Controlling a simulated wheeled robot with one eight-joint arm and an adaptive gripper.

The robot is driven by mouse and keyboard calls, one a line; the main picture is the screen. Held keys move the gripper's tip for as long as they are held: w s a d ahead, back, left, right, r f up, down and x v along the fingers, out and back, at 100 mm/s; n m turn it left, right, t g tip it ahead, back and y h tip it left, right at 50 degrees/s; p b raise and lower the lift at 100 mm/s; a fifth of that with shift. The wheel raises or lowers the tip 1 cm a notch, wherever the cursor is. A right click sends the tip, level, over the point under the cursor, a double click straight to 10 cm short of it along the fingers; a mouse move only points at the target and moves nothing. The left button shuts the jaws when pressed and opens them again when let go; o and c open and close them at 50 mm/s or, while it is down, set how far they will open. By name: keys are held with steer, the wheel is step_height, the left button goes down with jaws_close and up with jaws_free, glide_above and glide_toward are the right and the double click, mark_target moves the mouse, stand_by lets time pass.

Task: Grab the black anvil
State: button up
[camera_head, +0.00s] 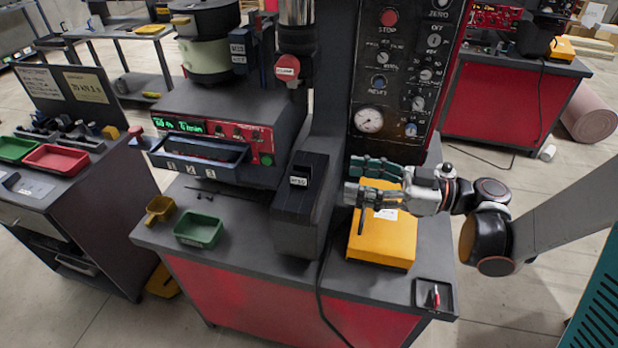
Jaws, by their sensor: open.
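A tall dark block (303,205) with a small white label near its top stands on the machine bench, left of my gripper. It may be the black anvil, but I cannot read the label or tell for sure. My gripper (356,180) is open, with its fingers pointing left, over the back of a yellow box (382,238). No object shows between the fingers. The gripper is apart from the block in the picture, with a narrow gap between them. My gripper and arm hide part of the yellow box's top.
A green tray (199,231), a yellow scoop (160,209) and small dark parts (203,191) lie at the left. A small black tray (435,297) is at the front right corner. A control panel (402,75) rises behind my gripper. A cable runs down the bench front.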

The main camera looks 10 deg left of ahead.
mark_target(301, 169)
steer(key=a, duration=0.5)
steer(key=a+b, duration=0.1)
steer(key=a, duration=0.1)
steer(key=shift+w+a, duration=0.2)
steer(key=shift+w, duration=0.1)
steer(key=a, duration=0.1)
steer(key=a+b, duration=0.1)
steer(key=w+a, duration=0.1)
steer(key=a, duration=0.1)
steer(key=shift+f+b, duration=0.3)
steer(key=shift+f, duration=0.05)
steer(key=shift+w+a+r, duration=0.1)
steer(key=shift+a, duration=0.45)
steer(key=shift+c, duration=0.6)
jaws_close()
